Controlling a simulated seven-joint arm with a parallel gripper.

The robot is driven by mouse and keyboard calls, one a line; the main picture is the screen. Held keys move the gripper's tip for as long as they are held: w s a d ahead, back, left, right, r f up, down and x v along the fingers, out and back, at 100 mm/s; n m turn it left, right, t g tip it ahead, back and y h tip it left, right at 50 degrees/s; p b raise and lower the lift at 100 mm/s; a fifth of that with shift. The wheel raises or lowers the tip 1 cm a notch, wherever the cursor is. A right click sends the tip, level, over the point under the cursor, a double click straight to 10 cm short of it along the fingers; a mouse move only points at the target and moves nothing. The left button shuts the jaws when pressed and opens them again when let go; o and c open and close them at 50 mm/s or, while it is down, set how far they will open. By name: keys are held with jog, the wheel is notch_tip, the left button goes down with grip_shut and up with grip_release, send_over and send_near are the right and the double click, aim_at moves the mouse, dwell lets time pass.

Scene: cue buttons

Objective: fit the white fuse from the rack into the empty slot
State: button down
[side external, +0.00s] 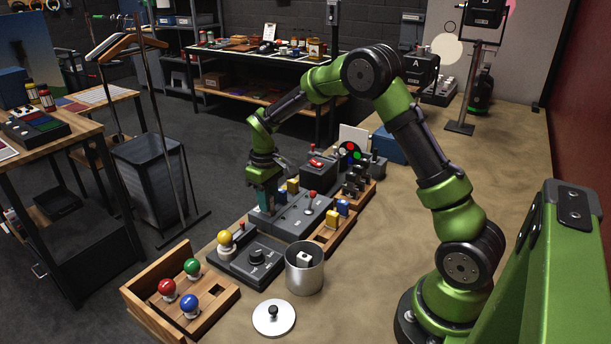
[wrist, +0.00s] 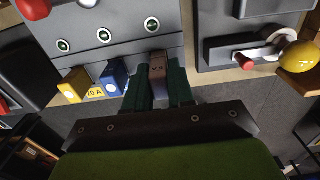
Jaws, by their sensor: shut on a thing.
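My gripper (wrist: 160,88) is shut on a fuse (wrist: 158,66) that looks pinkish-brown in the shade; its true colour is hard to tell. It holds the fuse at the edge of the grey fuse panel (wrist: 118,45), in line with the third round indicator, beside the blue fuse (wrist: 115,76) and the yellow fuse (wrist: 75,84). In the side view my gripper (side external: 268,208) points down at the left end of the panel (side external: 292,222). The slot is hidden under the fingers, so I cannot tell whether the fuse is seated. The wooden rack (side external: 322,245) holds yellow and blue fuses.
A control box (side external: 257,262) with a dial and yellow ball stands close to the panel. A metal can (side external: 304,275) holds a small white block, and its lid (side external: 273,318) lies in front. A wooden tray (side external: 216,318) has several coloured knobs.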

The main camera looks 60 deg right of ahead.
jog(key=shift+f, duration=0.4)
jog(key=c, duration=0.7)
grip_release()
jog(key=shift+c, duration=0.2)
jog(key=shift+r, duration=0.15)
jog(key=shift+r, duration=3.4)
jog(key=s+a+r+m+t+y, duration=0.1)
jog(key=s+a+r, duration=0.4)
jog(key=s, duration=0.6)
jog(key=s+a+r+m+t+y, duration=0.1)
jog(key=s+a+r+m+t, duration=0.2)
jog(key=s, duration=0.9)
jog(key=a+r+t, duration=0.3)
jog(key=r, duration=0.1)
jog(key=shift+a+r, duration=0.15)
jog(key=shift+r, duration=0.1)
